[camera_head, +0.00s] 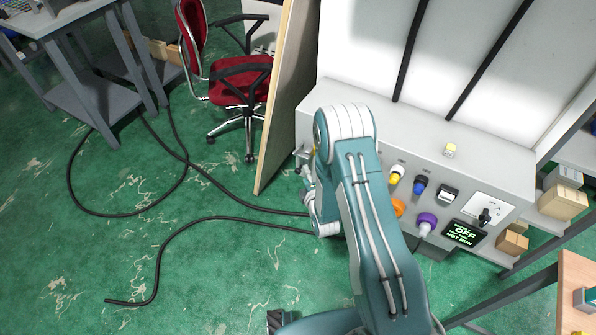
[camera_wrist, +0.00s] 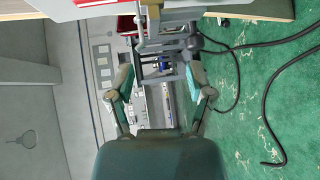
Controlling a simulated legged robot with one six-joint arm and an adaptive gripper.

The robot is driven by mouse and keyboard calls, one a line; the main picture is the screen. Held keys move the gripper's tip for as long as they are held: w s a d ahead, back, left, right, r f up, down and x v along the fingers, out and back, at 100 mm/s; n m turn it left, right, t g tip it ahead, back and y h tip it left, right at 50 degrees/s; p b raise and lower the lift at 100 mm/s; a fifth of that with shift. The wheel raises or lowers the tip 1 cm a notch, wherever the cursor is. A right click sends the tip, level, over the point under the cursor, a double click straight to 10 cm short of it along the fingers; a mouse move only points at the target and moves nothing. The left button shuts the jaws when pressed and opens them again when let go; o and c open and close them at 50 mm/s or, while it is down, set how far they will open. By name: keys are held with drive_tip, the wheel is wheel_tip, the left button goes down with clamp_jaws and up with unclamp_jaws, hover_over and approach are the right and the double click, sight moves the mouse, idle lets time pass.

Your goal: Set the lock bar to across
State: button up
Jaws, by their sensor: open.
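The grey machine (camera_head: 420,130) has a sloped front panel with coloured controls. A black handle (camera_head: 485,216) on a white plate sits at the panel's right end; I cannot tell whether it is the lock bar. In the wrist view, my gripper (camera_wrist: 162,90) is open, its two fingers wide apart and nothing held between them. A grey bracket-like frame (camera_wrist: 165,45) with a small blue part shows beyond the fingertips; I cannot tell whether it touches them. In the head view, my arm covers the panel's left part and the gripper is not clearly seen.
A yellow knob (camera_head: 396,175), blue knob (camera_head: 420,185), orange knob (camera_head: 398,207) and purple knob (camera_head: 426,223) line the panel. A board (camera_head: 279,100) leans beside the machine. Black cables (camera_head: 190,218) cross the green floor. A red chair (camera_head: 238,80) stands behind.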

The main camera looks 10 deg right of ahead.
sight(298, 171)
drive_tip(key=s+f+n+t, duration=0.1)
drive_tip(key=s+f+n, duration=0.1)
drive_tip(key=s+f, duration=0.25)
drive_tip(key=w, duration=0.3)
drive_tip(key=w+a+f, duration=0.1)
drive_tip(key=w, duration=0.3)
drive_tip(key=w+a, duration=0.1)
drive_tip(key=w, duration=0.3)
drive_tip(key=shift+w+f, duration=0.15)
clamp_jaws()
